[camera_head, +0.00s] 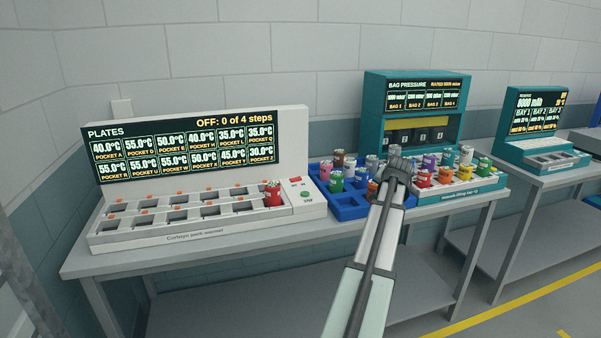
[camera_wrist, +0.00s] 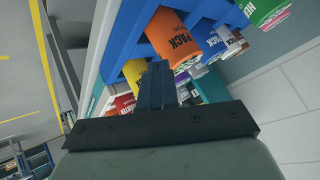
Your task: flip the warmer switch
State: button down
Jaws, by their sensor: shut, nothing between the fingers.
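The warmer (camera_head: 205,231) is a white unit on the left of the table, with two rows of pockets. Its dark display (camera_head: 185,146) reads "PLATES" and "OFF: 0 of 4 steps", with a temperature for each pocket. A red pack (camera_head: 273,196) stands in the right end of the front row. At the warmer's right end are a small red-marked control (camera_head: 295,180) and a green round button (camera_head: 305,195); which is the switch I cannot tell. My gripper (camera_head: 397,163) is shut and empty, right of the warmer, over the packs. Its fingers (camera_wrist: 157,75) show in the wrist view.
A blue tray (camera_head: 347,212) with several packs sits beside the warmer. A white rack (camera_head: 465,186) of coloured packs lies right of my gripper. The teal bag pressure unit (camera_head: 376,92) stands behind. An orange pack (camera_wrist: 170,38) is close to my fingers in the wrist view.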

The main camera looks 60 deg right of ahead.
jog(key=w+d+r+m+t+h, duration=0.1)
jog(key=w+d+r+t+h, duration=0.2)
jog(key=r, duration=0.4)
notch_tip(320, 180, up, 5)
jog(key=n+g+y, duration=0.5)
jog(key=n+y, duration=0.4)
jog(key=n, duration=0.3)
send_over(300, 177)
jog(key=s+a, duration=0.2)
jog(key=a, duration=0.2)
jog(key=shift+d, duration=0.1)
jog(key=x, duration=1.2)
jog(key=shift+s+f, duration=0.2)
jog(key=shift+f, duration=0.75)
